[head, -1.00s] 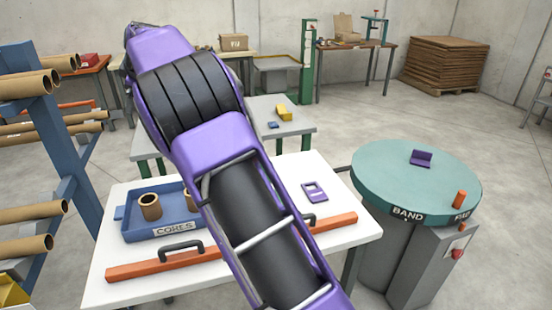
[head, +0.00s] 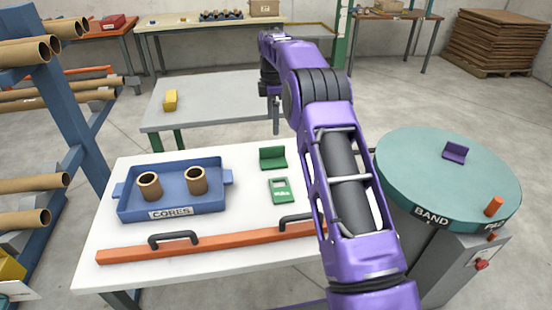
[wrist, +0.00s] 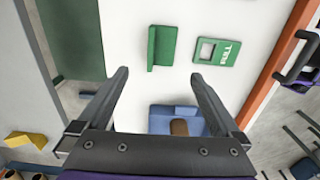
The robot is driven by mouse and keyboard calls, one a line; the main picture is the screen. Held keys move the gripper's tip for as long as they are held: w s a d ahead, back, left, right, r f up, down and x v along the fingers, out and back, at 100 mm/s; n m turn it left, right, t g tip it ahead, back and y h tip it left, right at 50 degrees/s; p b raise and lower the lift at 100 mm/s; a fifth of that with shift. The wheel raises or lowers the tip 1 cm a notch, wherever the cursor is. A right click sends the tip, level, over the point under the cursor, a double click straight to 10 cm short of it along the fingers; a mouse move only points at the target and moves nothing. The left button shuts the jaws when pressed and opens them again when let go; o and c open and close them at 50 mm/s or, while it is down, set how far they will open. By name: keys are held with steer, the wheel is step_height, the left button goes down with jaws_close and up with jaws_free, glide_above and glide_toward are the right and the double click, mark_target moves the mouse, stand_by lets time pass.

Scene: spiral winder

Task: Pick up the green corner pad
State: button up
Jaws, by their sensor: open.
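The green corner pad (head: 272,157), an L-shaped piece with one upright wall, stands on the white table (head: 130,245) near its back edge. In the wrist view the pad (wrist: 160,47) lies ahead of the fingertips, roughly in line with the space between them, and not touched. My gripper (wrist: 158,76) is open and empty, above and behind the table in the head view. A green tag (head: 280,190) with lettering lies just in front of the pad; it also shows in the wrist view (wrist: 216,52).
A blue tray (head: 130,203) labelled CORES holds two cardboard cores. An orange bar (head: 200,243) with black handles lies along the front. A teal turntable (head: 420,175) on the right carries a purple corner pad (head: 455,152) and an orange peg. A grey table (head: 210,100) stands behind.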

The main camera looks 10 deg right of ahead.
steer(key=b, duration=0.1)
glide_above(273, 162)
steer(key=f, duration=0.9)
steer(key=shift+w+f, duration=0.2)
steer(key=shift+w, duration=0.15)
steer(key=shift+s+f+b, duration=0.15)
steer(key=shift+f+b, duration=0.1)
steer(key=shift+f, duration=1.1)
steer(key=shift+s+f+b, duration=0.1)
steer(key=shift+f+b, duration=0.15)
steer(key=shift+f, duration=1.1)
steer(key=shift+r, duration=0.1)
steer(key=c, duration=1.3)
